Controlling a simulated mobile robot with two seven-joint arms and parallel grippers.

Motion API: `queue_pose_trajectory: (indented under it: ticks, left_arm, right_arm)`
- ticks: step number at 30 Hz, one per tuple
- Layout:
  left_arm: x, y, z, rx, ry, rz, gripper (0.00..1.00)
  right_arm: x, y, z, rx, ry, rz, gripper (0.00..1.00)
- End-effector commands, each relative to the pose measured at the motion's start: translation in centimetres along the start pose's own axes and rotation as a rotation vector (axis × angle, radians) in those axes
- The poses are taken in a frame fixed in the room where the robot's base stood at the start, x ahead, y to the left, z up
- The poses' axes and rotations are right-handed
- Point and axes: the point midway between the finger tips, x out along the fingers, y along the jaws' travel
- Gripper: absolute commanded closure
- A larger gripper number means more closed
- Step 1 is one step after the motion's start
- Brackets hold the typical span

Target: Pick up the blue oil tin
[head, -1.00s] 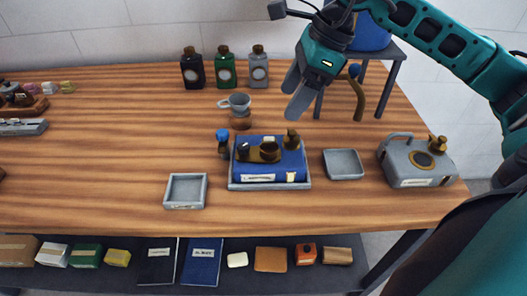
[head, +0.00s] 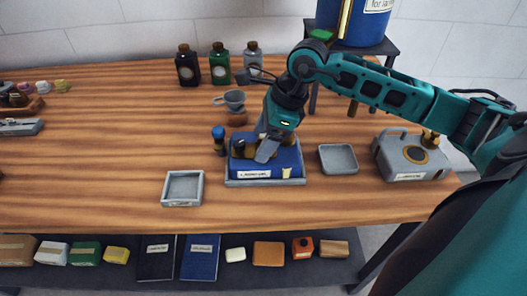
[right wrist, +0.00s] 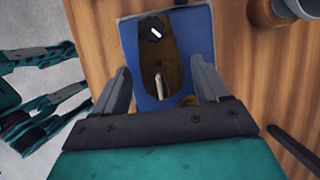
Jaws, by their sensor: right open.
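The blue oil tin (head: 258,167) is a blue box with a pale label and brass-brown fittings on top. It stands in a shallow grey tray (head: 232,183) near the middle of the table. My right gripper (head: 263,148) is open above the tin and hides part of its top. In the right wrist view the blue tin (right wrist: 202,35) shows between the spread fingers of the right gripper (right wrist: 160,82), with a brown oval and a dark knob on its top. I cannot tell whether the fingers touch it. My left gripper is not in view.
A blue-topped item (head: 219,140) stands just left of the tray. A cup (head: 234,99) is behind it. Empty grey trays (head: 183,188) and (head: 338,159) flank it. A grey can (head: 410,158) is at right, three bottles (head: 219,65) at the back. The table's left-middle is clear.

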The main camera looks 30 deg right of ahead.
Motion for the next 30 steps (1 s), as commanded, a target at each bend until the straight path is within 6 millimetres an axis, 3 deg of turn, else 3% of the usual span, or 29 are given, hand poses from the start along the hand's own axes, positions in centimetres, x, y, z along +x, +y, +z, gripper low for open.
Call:
queue_pose_trajectory:
  ticks: [6, 30]
  left_arm:
    - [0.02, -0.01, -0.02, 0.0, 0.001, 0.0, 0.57]
    - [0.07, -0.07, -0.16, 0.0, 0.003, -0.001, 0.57]
  right_arm:
    - [0.07, -0.01, -0.02, -0.001, 0.0, -0.001, 0.27]
    - [0.0, -0.02, 0.0, -0.001, 0.0, -0.001, 1.0]
